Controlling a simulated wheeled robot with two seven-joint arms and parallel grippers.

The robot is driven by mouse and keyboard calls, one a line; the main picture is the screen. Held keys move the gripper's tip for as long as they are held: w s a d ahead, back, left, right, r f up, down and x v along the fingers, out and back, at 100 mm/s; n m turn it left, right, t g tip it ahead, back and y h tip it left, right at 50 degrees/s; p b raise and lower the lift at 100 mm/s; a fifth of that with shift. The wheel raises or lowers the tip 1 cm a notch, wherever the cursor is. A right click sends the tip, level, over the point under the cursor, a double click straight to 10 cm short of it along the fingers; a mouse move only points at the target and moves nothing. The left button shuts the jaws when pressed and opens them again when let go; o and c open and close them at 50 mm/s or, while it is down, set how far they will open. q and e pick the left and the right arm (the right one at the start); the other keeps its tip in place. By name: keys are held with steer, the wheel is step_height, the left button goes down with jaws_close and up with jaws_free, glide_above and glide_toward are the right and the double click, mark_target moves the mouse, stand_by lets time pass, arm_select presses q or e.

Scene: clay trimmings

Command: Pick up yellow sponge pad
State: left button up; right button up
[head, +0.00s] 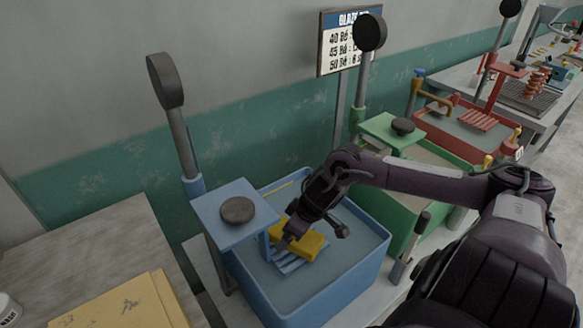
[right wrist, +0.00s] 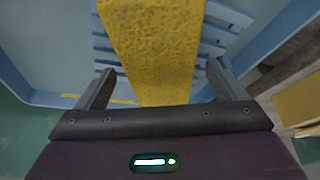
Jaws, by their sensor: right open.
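The yellow sponge pad (head: 308,244) lies on a blue slatted rack (head: 288,262) inside the blue basin (head: 333,285). In the right wrist view the sponge pad (right wrist: 152,45) runs up the middle, with the slats (right wrist: 214,35) showing on both sides of it. My right gripper (head: 287,246) reaches down into the basin at the sponge. In the right wrist view my right gripper (right wrist: 160,85) is open, one finger on each side of the sponge, with gaps between. My left gripper is not in view.
A blue platform (head: 215,200) with a dark round disc (head: 237,210) overhangs the basin's left side. A green basin (head: 405,205) and a red basin (head: 465,140) stand to the right. A wooden table (head: 90,240) with a yellow board (head: 125,305) is at left.

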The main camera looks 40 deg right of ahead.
steer(key=shift+r, duration=0.1)
steer(key=c, duration=1.2)
